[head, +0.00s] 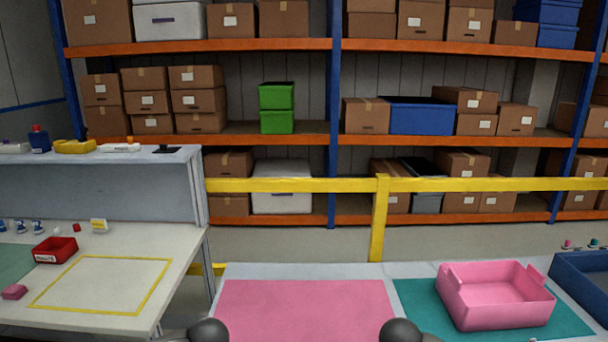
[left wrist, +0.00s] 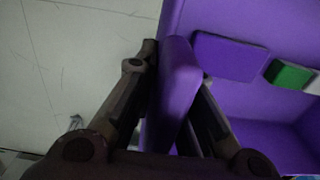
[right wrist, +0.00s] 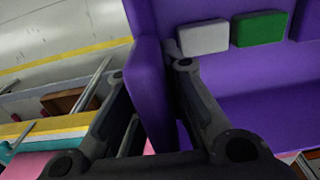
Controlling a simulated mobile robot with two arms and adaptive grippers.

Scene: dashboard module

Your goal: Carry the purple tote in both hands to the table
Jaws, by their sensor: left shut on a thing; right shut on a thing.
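The purple tote shows in the left wrist view (left wrist: 270,125) and the right wrist view (right wrist: 250,90); the head view does not show it. My left gripper (left wrist: 178,62) is shut on one wall, a finger on each side. My right gripper (right wrist: 150,68) is shut on another wall in the same way. Inside the tote lie a purple block (left wrist: 230,57), a green block (right wrist: 260,28) and a white block (right wrist: 203,37). A table (head: 300,271) with a pink mat (head: 305,310) and a teal mat (head: 420,312) stands ahead in the head view.
A pink tote (head: 495,310) stands on the teal mat; the pink mat is bare. A blue bin (head: 580,285) is at the table's right. A yellow rail (head: 300,185) runs behind it. At left, a workbench (head: 110,315) holds a red bin (head: 55,250) and a yellow outline.

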